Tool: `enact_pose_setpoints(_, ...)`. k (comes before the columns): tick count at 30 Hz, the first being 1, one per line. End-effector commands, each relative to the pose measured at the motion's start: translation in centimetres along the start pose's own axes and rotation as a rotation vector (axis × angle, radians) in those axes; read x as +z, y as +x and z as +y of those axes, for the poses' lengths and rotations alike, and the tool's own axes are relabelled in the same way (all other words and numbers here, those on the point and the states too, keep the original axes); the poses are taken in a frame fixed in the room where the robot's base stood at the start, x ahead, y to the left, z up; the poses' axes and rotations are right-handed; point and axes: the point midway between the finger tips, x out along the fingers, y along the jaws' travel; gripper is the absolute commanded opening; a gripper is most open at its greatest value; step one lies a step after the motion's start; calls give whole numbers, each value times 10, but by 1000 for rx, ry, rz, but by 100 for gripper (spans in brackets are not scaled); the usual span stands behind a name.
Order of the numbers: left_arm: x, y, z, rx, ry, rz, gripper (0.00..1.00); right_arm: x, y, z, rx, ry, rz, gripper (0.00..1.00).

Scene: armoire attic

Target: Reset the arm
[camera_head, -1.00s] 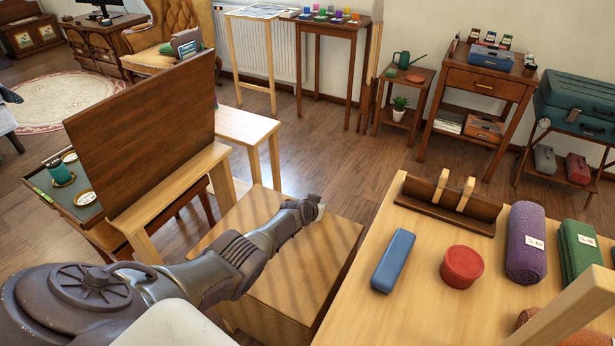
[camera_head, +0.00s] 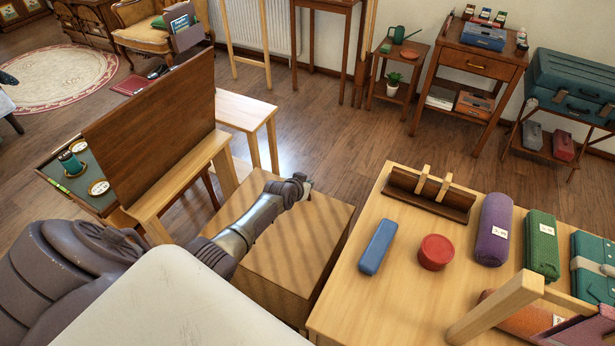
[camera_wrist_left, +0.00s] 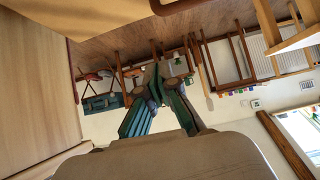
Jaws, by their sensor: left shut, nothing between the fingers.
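My left arm comes in from the lower left in the head view. My left gripper (camera_head: 300,188) is above the striped wooden box (camera_head: 262,265), left of the light wooden table (camera_head: 385,318). In the left wrist view its two fingers (camera_wrist_left: 160,72) come together at the tips, shut with nothing between them. My right gripper shows in neither view.
On the table are a blue case (camera_head: 378,247), a red round tin (camera_head: 436,252), a dark wooden rack (camera_head: 430,196), and purple (camera_head: 494,230) and green (camera_head: 541,246) rolls. A brown upright panel (camera_head: 155,125) stands left of the arm. Floor (camera_head: 330,130) beyond is clear.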

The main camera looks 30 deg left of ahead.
Motion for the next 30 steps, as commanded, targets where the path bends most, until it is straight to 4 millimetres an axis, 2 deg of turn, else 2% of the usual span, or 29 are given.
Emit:
enact_pose_setpoints(3,-1,-7,0,0,0,0,0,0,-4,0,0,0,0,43)
enact_pose_setpoints(10,2,-9,3,5,5,-5,0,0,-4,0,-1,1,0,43)
enact_pose_setpoints(14,21,-25,28,47,44,-55,0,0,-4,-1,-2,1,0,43)
enact_pose_setpoints(17,48,-56,62,99,104,-132,0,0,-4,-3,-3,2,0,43)
enact_pose_setpoints(20,78,-103,97,145,166,-224,0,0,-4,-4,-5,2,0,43)
enact_pose_setpoints(22,95,-142,116,165,202,-286,0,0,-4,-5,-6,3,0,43)
enact_pose_setpoints(24,108,-180,129,175,228,-340,0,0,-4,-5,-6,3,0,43)
enact_pose_setpoints(27,120,-226,140,178,250,-400,0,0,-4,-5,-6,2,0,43)
enact_pose_setpoints(30,126,-263,144,174,260,-443,0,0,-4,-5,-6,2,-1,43)
